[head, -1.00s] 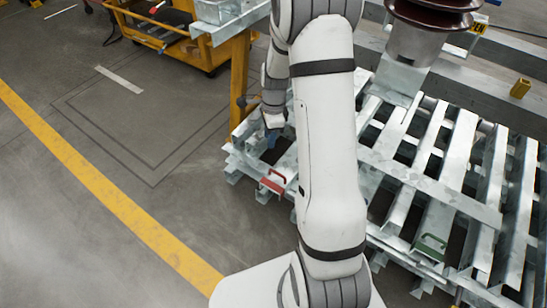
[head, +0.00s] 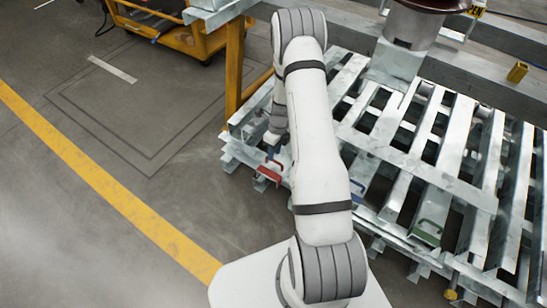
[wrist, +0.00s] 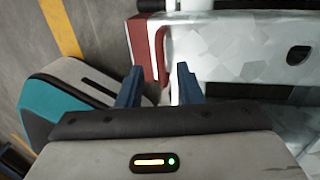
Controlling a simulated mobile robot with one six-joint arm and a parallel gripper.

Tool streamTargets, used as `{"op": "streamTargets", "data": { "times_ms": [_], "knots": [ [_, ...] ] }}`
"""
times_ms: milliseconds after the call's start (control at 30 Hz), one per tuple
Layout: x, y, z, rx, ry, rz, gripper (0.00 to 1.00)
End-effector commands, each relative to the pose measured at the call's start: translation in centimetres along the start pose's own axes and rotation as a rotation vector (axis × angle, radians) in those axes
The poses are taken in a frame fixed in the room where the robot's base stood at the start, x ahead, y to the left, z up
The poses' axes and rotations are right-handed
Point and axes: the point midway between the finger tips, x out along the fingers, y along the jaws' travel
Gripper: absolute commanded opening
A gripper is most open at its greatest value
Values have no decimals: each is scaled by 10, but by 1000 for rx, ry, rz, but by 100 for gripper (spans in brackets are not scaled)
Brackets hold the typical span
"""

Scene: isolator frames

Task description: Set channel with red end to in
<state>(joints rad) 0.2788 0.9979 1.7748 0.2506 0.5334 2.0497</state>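The channel with the red end (head: 267,174) is at the left side of the galvanised rack in the head view. Its red end sticks out toward the floor and has a raised red handle. In the wrist view the red end (wrist: 141,48) and its handle are just beyond my fingertips, with the grey channel body (wrist: 235,48) running right. My gripper (wrist: 160,68) is open, its two blue fingers apart, with the handle's near part in line with the gap. I cannot tell whether the fingers touch it. In the head view my gripper (head: 272,151) is close above the red end.
Other channels in the rack have a green end (head: 427,232), a blue end (head: 357,190) and a yellow end (head: 451,293). A yellow post (head: 234,68) stands behind the rack's left corner. An insulator stack (head: 408,30) rises behind.

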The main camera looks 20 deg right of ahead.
Motion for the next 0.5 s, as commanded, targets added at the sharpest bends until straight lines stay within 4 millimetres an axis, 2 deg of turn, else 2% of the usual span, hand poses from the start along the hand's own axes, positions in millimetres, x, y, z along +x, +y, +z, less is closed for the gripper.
{"op": "streamTargets", "data": {
  "times_ms": [33, 133, 400, 500],
  "knots": [
    [12, 0, 0, 0, 1, 1, 33],
    [21, 0, 0, 0, 0, 1, 33],
    [23, 0, 0, -1, -1, 0, 33],
    [23, 0, 0, 0, -1, 0, 26]
  ]
}}
